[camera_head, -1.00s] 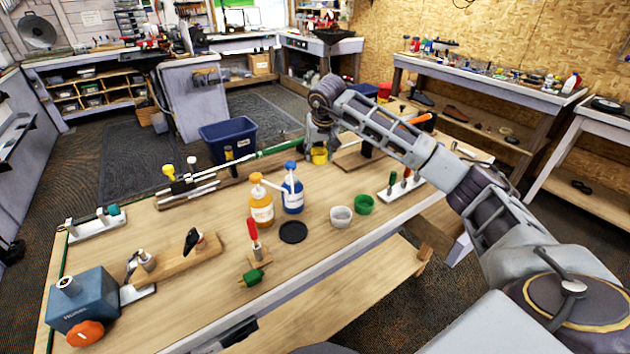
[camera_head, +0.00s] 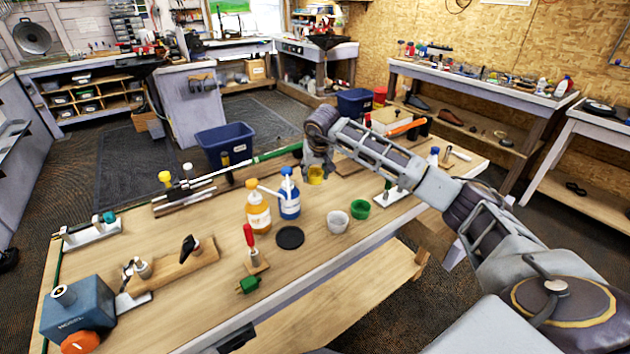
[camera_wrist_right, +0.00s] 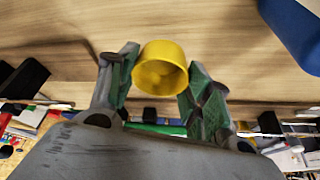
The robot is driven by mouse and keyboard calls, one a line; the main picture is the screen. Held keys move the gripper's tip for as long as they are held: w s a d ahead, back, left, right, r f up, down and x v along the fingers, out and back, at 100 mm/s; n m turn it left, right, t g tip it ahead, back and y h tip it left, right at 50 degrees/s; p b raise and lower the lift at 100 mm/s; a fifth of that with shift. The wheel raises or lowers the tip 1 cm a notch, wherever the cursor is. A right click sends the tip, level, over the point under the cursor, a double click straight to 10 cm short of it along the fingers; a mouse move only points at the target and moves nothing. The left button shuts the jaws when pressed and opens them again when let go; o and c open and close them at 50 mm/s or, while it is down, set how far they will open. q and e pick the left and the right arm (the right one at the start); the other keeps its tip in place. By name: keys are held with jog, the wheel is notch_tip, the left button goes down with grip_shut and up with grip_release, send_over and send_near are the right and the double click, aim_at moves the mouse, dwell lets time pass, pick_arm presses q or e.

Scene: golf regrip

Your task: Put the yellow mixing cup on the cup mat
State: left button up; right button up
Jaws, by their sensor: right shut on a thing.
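The yellow mixing cup (camera_head: 316,175) is between the fingers of my right gripper (camera_head: 317,168), which is shut on it. In the right wrist view the yellow cup (camera_wrist_right: 160,69) sits between two green-padded fingers (camera_wrist_right: 162,85), over the wooden tabletop. The round black cup mat (camera_head: 290,237) lies bare on the workbench, nearer than the cup and to its left. My left gripper is not in view.

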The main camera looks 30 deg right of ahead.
aim_at(315, 180)
notch_tip(315, 180, down, 2)
jog(key=shift+f, duration=0.9)
jog(key=o, duration=0.9)
jog(key=shift+s+r, duration=0.1)
jog(key=shift+r, duration=0.35)
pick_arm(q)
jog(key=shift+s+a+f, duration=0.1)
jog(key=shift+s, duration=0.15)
pick_arm(e)
jog(key=v, duration=1.1)
jog(key=shift+r, duration=0.2)
